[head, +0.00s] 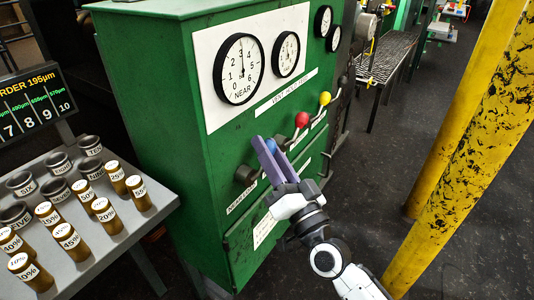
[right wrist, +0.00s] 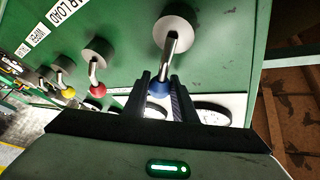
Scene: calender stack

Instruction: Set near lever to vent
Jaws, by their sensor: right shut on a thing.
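The near lever has a blue knob (head: 270,146) and sits lowest and closest of the levers on the green cabinet's side. In the right wrist view its metal rod runs from a grey hub (right wrist: 176,26) to the blue knob (right wrist: 158,88). My right gripper (head: 264,150) is shut on this lever at the knob, with one finger on each side; the fingers hide most of the knob in the head view. The gripper also shows in the right wrist view (right wrist: 160,95). The vent mark cannot be read. My left gripper is not in view.
A red-knobbed lever (head: 302,119) and a yellow-knobbed lever (head: 325,98) stand farther along the green cabinet (head: 150,90). The NEAR dial (head: 238,69) is above. A table with labelled cylinders (head: 138,192) is at left. A yellow post (head: 480,120) stands at right.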

